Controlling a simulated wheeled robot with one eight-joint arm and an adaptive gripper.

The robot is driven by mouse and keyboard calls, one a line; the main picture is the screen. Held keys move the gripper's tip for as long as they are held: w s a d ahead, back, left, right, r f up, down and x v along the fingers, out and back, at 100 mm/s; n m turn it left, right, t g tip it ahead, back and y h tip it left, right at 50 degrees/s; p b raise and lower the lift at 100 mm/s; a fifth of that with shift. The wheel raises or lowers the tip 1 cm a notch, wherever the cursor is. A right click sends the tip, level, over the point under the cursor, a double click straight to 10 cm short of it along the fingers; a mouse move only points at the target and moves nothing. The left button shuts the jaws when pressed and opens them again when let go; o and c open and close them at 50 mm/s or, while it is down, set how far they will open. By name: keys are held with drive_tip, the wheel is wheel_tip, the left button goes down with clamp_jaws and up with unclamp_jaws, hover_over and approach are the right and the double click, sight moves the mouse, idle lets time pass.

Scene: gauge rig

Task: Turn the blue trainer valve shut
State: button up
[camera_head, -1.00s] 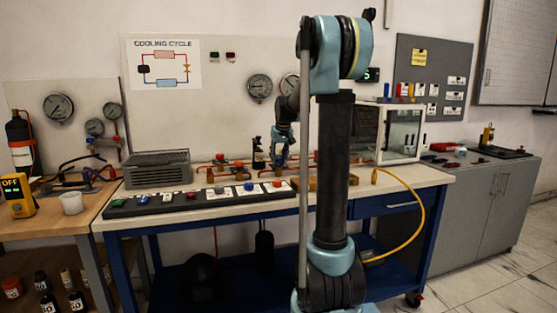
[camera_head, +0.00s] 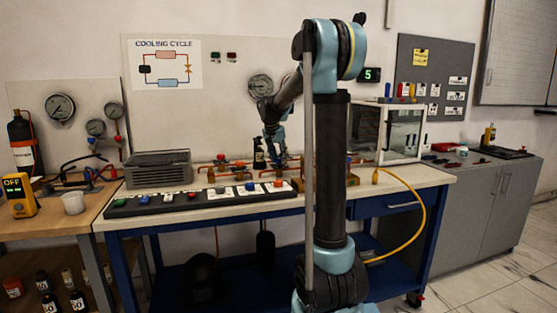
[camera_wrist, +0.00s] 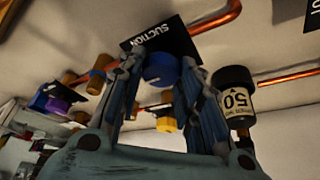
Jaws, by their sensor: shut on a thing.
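The blue valve knob (camera_wrist: 160,70) shows in the wrist view between the two fingers of my gripper (camera_wrist: 162,64), in front of a black SUCTION label (camera_wrist: 165,40). My gripper is shut on the knob, one finger on each side. In the head view my gripper (camera_head: 276,158) is down at the copper pipework at the back of the bench, and it hides the valve there. How far the valve is turned cannot be told.
A dark bottle marked 50 (camera_wrist: 235,92) stands close beside the right finger in the wrist view. Copper pipe (camera_wrist: 285,78) runs behind. A grey vented box (camera_head: 158,170) and a tray of coloured parts (camera_head: 200,198) lie on the bench (camera_head: 420,178). A glass-fronted cabinet (camera_head: 404,135) stands right.

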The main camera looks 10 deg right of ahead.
drive_tip(key=shift+w+m, duration=0.1)
drive_tip(key=shift+m, duration=0.2)
drive_tip(key=o, duration=1.1)
drive_tip(key=shift+c, duration=0.2)
drive_tip(key=v, duration=1.2)
